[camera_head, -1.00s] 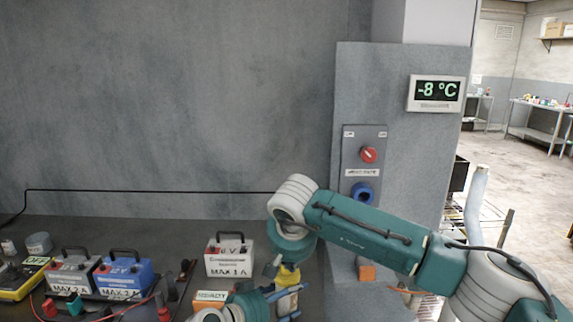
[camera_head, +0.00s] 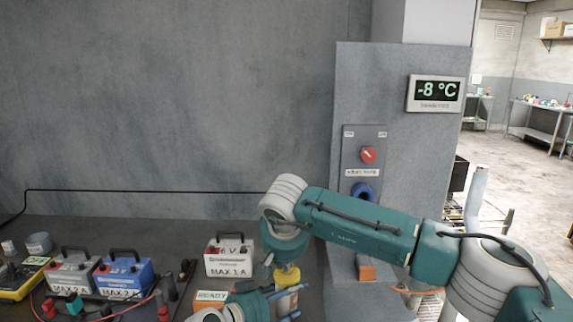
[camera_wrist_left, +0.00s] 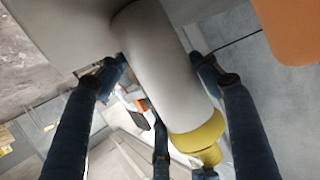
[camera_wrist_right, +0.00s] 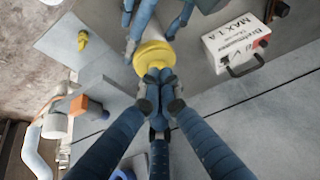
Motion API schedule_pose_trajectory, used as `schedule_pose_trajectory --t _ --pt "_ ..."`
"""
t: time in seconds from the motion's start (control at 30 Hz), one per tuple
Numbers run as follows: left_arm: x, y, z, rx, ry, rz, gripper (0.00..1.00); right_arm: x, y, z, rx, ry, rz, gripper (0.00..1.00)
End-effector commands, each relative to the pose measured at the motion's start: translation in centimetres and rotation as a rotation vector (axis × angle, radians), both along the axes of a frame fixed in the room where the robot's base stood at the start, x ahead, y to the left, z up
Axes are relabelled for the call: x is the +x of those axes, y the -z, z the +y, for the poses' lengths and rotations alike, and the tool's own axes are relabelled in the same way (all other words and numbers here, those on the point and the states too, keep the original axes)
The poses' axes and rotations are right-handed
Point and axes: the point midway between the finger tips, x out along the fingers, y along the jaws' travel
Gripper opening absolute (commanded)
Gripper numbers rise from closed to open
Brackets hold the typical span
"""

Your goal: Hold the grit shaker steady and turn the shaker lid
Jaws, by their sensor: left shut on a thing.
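The grit shaker is a pale cylinder (camera_wrist_left: 165,70) with a yellow shaker lid (camera_wrist_left: 198,138). My left gripper (camera_wrist_left: 160,75) has its blue fingers around the shaker body and is shut on it. In the head view, the shaker is mostly hidden behind the left gripper (camera_head: 283,300), and the yellow lid (camera_head: 287,277) shows above it. My right gripper (camera_wrist_right: 158,85) is at the lid (camera_wrist_right: 153,55), its fingertips close together at the narrow end. The fingertips cover that end, so whether they grip it is unclear.
A white battery-like box (camera_head: 229,262) stands left of the grippers, with an orange-labelled box (camera_head: 209,298) in front. A blue box (camera_head: 124,275) and a grey one (camera_head: 73,272) stand further left. A panel with a red knob (camera_head: 368,155) is behind. An orange block (camera_head: 367,272) lies right.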

Motion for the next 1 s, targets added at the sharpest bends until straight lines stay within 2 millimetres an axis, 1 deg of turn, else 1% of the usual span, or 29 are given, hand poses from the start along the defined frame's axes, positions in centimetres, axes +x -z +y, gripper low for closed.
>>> schedule_pose_trajectory --t 0.37,0.67,0.77,1.0 --pt "-0.2 0.1 -0.2 0.003 0.007 0.000 0.18 -0.1 0.2 0.2 0.002 -0.003 0.002 0.00" --pt "-0.1 0.1 -0.2 0.002 0.005 0.001 0.18 -0.8 0.0 0.3 -0.001 -0.003 0.001 0.00" --pt "-0.1 0.1 -0.2 0.002 0.004 0.001 0.18 -0.8 -0.8 0.2 0.000 -0.001 0.000 0.00" --pt "-0.1 0.1 -0.1 0.001 0.003 0.001 0.18 -0.7 -3.8 0.2 0.000 0.000 -0.001 0.00"
